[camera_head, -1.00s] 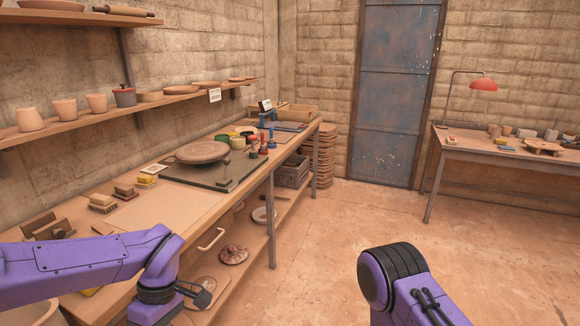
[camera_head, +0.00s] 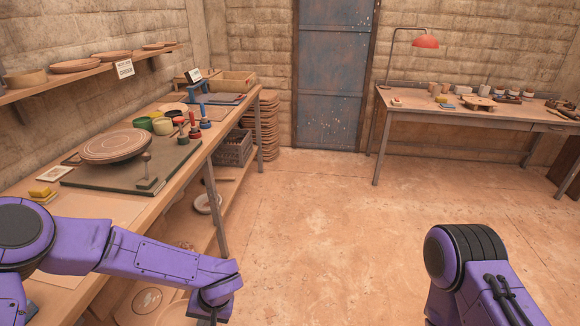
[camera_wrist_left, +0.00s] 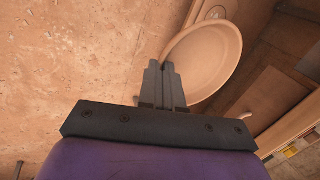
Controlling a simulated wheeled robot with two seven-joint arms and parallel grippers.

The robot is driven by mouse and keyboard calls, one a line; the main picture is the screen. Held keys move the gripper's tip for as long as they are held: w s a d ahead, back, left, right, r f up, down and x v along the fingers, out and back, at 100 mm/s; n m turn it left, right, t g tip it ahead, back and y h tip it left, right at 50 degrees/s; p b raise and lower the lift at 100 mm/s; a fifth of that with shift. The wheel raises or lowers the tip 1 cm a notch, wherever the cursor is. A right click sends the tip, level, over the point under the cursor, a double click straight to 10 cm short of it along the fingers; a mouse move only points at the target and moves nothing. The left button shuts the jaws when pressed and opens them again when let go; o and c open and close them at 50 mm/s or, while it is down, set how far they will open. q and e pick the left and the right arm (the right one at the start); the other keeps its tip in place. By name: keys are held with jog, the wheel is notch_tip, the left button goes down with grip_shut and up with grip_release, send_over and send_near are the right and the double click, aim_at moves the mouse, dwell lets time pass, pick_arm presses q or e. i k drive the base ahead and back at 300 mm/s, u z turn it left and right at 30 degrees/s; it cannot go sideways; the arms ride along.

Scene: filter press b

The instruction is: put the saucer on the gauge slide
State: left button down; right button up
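On the green slab (camera_head: 105,183) on the left bench stands a small post on a block (camera_head: 147,172), perhaps the gauge slide. A large round ringed disc (camera_head: 115,146) sits beside it. A small white dish (camera_head: 207,203) lies on the bench's lower shelf; I cannot tell if it is the saucer. My left gripper is low in front of the bench, mostly cut off in the head view. In the left wrist view its fingers (camera_wrist_left: 161,80) look shut. A pale round dish (camera_wrist_left: 212,65) shows beyond them; contact is unclear. My right gripper is out of view.
Green and yellow pots (camera_head: 152,124) and red- and blue-based tools (camera_head: 194,128) stand behind the disc. A wall shelf (camera_head: 75,80) overhangs the bench. A second table (camera_head: 455,118) with a red lamp stands back right. The floor between is clear.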

aim_at(226, 97)
jog(key=z, duration=0.8)
jog(key=i, duration=3.85)
jog(key=u, duration=1)
